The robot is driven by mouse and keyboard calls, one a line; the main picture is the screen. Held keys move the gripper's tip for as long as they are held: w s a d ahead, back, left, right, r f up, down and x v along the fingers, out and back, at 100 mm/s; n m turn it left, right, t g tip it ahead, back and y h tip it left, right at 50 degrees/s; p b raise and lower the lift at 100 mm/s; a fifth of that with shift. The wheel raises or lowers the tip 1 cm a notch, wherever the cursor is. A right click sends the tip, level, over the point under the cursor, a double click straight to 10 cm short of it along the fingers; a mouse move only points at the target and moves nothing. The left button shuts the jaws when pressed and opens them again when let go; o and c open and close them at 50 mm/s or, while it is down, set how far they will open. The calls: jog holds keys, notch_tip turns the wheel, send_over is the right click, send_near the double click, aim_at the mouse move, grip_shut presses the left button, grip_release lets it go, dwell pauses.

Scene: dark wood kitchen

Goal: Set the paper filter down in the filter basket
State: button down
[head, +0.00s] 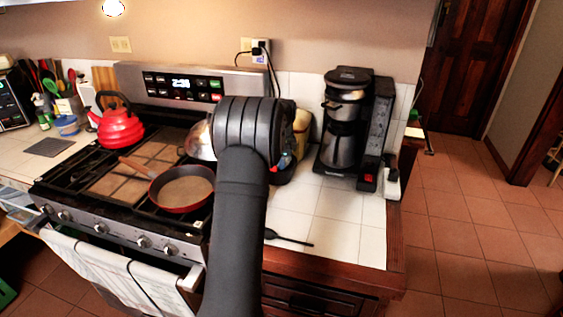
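The coffee maker (379,125) stands on the white tiled counter right of the stove, with a steel carafe (339,146) in it. Its top section, under a dark lid (349,76), is closed from this angle, and I cannot make out the filter basket. I cannot pick out the paper filter. A pale yellow shape (301,124) shows just right of my arm's thick joint, partly hidden; I cannot tell what it is. My arm rises through the middle of the view, and my gripper is hidden behind it.
A red pan (182,189) and red kettle (119,127) sit on the stove (115,200). A black utensil (289,240) lies on the counter (340,235), which is clear in front of the coffee maker. The counter's right edge drops to the floor.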

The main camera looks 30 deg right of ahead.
jog(key=shift+f, duration=0.25)
jog(key=shift+f, duration=0.35)
jog(key=c, duration=2)
grip_release()
jog(key=shift+o, duration=0.2)
jog(key=shift+r, duration=0.15)
notch_tip(320, 180, up, 13)
jog(key=s, duration=0.2)
jog(key=shift+a, duration=0.4)
jog(key=f, duration=0.3)
jog(key=w+f, duration=0.1)
jog(key=f, duration=0.5)
jog(key=shift+w+d+f, duration=0.3)
jog(key=shift+d+f, duration=0.05)
jog(key=shift+f, duration=0.05)
